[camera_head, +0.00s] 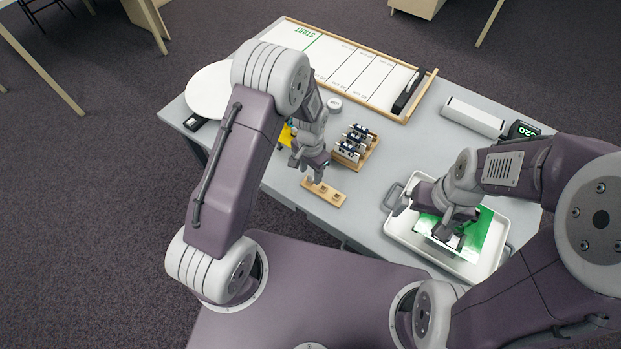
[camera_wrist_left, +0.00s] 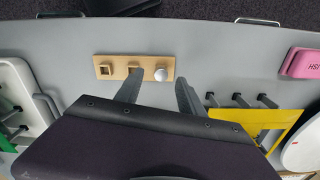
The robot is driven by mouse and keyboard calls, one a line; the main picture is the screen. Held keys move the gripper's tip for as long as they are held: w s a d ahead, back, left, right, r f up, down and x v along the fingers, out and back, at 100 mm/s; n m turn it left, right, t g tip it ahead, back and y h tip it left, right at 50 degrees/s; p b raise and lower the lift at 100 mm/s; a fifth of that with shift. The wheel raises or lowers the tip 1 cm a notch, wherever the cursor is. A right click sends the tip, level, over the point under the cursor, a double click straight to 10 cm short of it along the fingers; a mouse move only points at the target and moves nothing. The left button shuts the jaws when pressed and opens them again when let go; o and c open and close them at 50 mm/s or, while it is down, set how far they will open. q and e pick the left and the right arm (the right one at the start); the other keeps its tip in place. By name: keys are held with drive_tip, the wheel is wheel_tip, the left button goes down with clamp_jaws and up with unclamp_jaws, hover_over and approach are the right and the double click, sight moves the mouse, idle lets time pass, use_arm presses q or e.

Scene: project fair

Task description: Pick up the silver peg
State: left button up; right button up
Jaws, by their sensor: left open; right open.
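The silver peg (camera_wrist_left: 161,74) stands at one end of a small wooden block (camera_wrist_left: 113,59), seen in the left wrist view. The block's other two places show square openings. In the head view the wooden block (camera_head: 330,194) lies near the table's front edge, and the peg is hard to make out there. My left gripper (camera_wrist_left: 158,93) is open and empty, with its fingers pointing toward the block and the peg between their lines. In the head view my left gripper (camera_head: 309,170) is just above the block's left end. My right gripper (camera_head: 424,218) is open over the white tray.
The white tray (camera_head: 398,225) with a green sheet (camera_head: 484,228) is at the right. A wooden rack (camera_head: 372,146) with small dark cars is behind the block. A yellow item (camera_wrist_left: 245,121) and a pink box (camera_wrist_left: 300,63) lie to the right in the wrist view. A track board (camera_head: 345,68) lies behind.

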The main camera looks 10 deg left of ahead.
use_arm(q)
wheel_tip(320, 180, down, 2)
drive_tip(key=shift+w+a+f, duration=0.1)
drive_tip(key=shift+f, duration=0.15)
clamp_jaws()
wheel_tip(320, 180, up, 4)
drive_tip(key=shift+r, duration=0.1)
drive_tip(key=d+r, duration=0.7)
drive_tip(key=d, duration=0.4)
drive_tip(key=shift+w+d+b, duration=0.15)
drive_tip(key=shift+d+b, duration=0.15)
drive_tip(key=shift+d, duration=0.1)
